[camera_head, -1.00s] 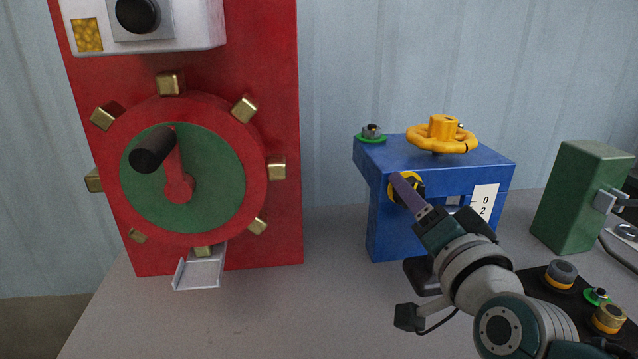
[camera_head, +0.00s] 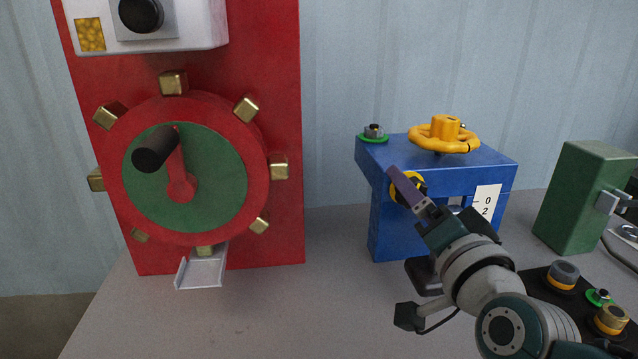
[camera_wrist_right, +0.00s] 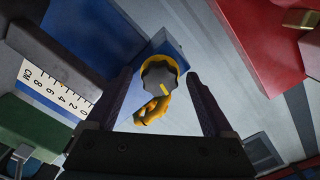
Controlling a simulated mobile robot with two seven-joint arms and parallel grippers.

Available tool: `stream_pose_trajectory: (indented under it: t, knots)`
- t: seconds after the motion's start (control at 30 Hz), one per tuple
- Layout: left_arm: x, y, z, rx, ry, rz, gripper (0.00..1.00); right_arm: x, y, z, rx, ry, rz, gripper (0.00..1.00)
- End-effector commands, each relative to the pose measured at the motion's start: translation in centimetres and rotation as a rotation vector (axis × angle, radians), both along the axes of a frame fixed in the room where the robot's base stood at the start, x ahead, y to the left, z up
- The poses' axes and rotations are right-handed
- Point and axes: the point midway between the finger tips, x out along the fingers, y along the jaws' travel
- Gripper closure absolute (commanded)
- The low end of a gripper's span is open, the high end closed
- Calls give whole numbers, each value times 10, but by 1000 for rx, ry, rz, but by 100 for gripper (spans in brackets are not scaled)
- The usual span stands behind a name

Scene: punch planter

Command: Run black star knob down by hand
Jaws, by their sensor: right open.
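The black star knob (camera_wrist_right: 160,76) is a dark, lobed knob with a yellow mark and a yellow-orange ring behind it. In the head view it is on the front of the blue block (camera_head: 435,165), partly covered by my right gripper, with its yellow ring (camera_head: 416,183) showing. My right gripper (camera_head: 396,178) is open in front of the knob. In the right wrist view the two dark fingers (camera_wrist_right: 160,84) stand to either side of the knob, with gaps visible between. I cannot tell how deep the fingertips reach. My left gripper is not in view.
A yellow handwheel (camera_head: 443,137) and a green-ringed bolt (camera_head: 373,132) are on top of the blue block. A white scale (camera_head: 485,201) is on its front. A red panel with a crank wheel (camera_head: 184,180) stands left, a green box (camera_head: 582,195) right.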

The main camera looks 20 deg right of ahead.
Motion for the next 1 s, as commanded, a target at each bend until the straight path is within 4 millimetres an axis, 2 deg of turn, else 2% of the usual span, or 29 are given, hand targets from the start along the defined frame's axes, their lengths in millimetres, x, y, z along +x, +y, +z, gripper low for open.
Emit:
stream_pose_trajectory:
  t: [0.17,0.27,0.7,0.83,1.0]
  knots:
    - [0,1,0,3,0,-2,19,-1,0,0,0,0,0,14]
    - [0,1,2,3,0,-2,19,-9,2,0,1,3,0,14]
    - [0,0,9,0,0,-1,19,-83,20,-1,1,2,-1,14]
    - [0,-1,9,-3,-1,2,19,-94,23,0,0,1,0,14]
    - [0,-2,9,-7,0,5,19,-97,23,0,1,0,0,14]
